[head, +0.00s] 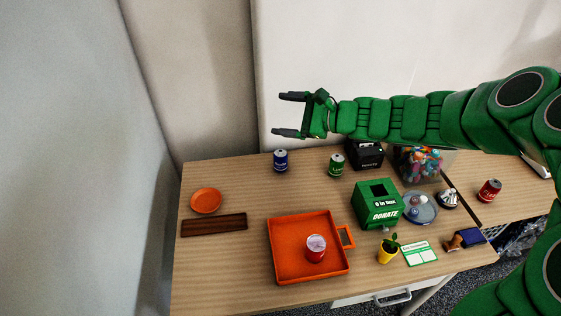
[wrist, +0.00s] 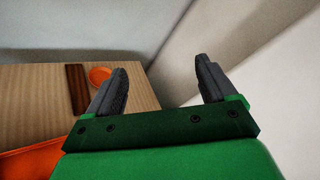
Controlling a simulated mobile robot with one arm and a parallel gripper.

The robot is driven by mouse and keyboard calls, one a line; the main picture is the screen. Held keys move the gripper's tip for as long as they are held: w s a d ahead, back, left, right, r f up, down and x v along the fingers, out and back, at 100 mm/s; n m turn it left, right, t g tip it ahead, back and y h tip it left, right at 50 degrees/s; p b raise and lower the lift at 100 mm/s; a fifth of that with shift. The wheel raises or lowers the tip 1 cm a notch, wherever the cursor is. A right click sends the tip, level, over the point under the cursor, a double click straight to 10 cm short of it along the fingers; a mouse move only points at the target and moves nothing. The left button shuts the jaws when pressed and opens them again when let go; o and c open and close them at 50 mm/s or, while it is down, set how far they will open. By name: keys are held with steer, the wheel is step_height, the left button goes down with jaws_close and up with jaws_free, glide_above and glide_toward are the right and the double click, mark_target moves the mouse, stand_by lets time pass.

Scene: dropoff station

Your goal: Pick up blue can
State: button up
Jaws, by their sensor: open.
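The blue can (head: 280,161) stands upright near the back edge of the wooden table, left of the green can. My gripper (head: 284,115) is open and empty, raised above the table; in the head view it appears just above the blue can, with a gap between them. In the wrist view my gripper (wrist: 165,85) shows both dark fingers spread wide with nothing between them. The blue can is not visible in the wrist view.
A green can (head: 336,165), a green donation box (head: 377,206) and an orange tray (head: 275,258) holding a red can (head: 316,249) share the table. An orange plate (head: 206,201) and brown board (head: 213,225) lie left. The wall rises behind the table.

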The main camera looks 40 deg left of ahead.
mark_target(285, 157)
steer(key=w+a+f+m+t, duration=0.2)
steer(key=w+a+f+m, duration=0.2)
steer(key=f, duration=0.3)
steer(key=w+a+f+m+t, duration=0.2)
steer(key=w+a+f+m, duration=0.15)
steer(key=f, duration=0.35)
steer(key=w+f+m, duration=0.1)
steer(key=f+m, duration=0.1)
steer(key=f, duration=0.3)
steer(key=w+f+m+t+h, duration=0.1)
steer(key=w+f, duration=0.1)
steer(key=f, duration=0.3)
steer(key=w+f+m+t+h, duration=0.1)
steer(key=w+f+m, duration=0.1)
steer(key=f, duration=0.3)
steer(key=shift+w+d+f+m, duration=0.15)
steer(key=shift+d+m, duration=0.1)
steer(key=shift+m, duration=0.1)
steer(key=shift+x, duration=3.8)
steer(key=c, duration=1)
steer(key=shift+c, duration=0.2)
